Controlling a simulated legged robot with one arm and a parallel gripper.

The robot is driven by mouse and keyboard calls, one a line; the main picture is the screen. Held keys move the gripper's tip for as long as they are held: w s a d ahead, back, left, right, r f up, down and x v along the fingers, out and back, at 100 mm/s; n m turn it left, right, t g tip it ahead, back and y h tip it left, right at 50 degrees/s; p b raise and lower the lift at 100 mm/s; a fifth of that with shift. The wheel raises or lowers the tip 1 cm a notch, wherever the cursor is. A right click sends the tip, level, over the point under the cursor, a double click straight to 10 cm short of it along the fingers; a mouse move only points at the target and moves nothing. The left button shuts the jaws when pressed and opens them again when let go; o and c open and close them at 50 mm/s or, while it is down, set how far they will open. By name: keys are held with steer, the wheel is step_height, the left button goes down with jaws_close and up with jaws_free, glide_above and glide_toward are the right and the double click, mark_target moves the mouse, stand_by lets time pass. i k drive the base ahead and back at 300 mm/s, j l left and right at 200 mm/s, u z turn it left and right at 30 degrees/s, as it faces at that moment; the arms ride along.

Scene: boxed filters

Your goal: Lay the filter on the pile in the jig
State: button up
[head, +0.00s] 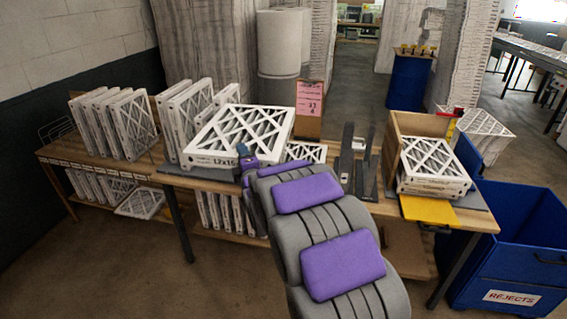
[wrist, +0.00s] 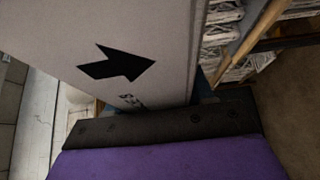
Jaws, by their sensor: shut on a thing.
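My gripper (head: 246,160) is shut on the near edge of a filter (head: 243,131), a flat white-framed panel with a diamond lattice, marked L2x16. The filter is held roughly level above the left part of the bench. In the wrist view the filter's pale frame (wrist: 125,50) with a black arrow lies against the dark finger pad (wrist: 160,128). The pile (head: 432,165) of several filters lies in the jig at the right end of the bench. The jig has a wooden wall (head: 391,150) and a yellow plate (head: 428,210) in front. My arm hides part of the bench middle.
Filters stand upright in rows (head: 113,122) at the bench's left. Dark upright forks (head: 347,155) stand between my arm and the jig. A pink sign (head: 310,100) on a box is behind. A blue REJECTS bin (head: 515,262) stands right of the bench.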

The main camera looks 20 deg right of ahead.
mark_target(441, 165)
steer(key=k+l, duration=0.1)
steer(key=l, duration=0.5)
steer(key=k+l, duration=0.1)
steer(key=l, duration=1.05)
steer(key=k+l, duration=0.15)
steer(key=l, duration=0.45)
steer(key=k+l, duration=0.1)
steer(key=l, duration=0.5)
steer(key=k+l, duration=0.1)
steer(key=l, duration=0.5)
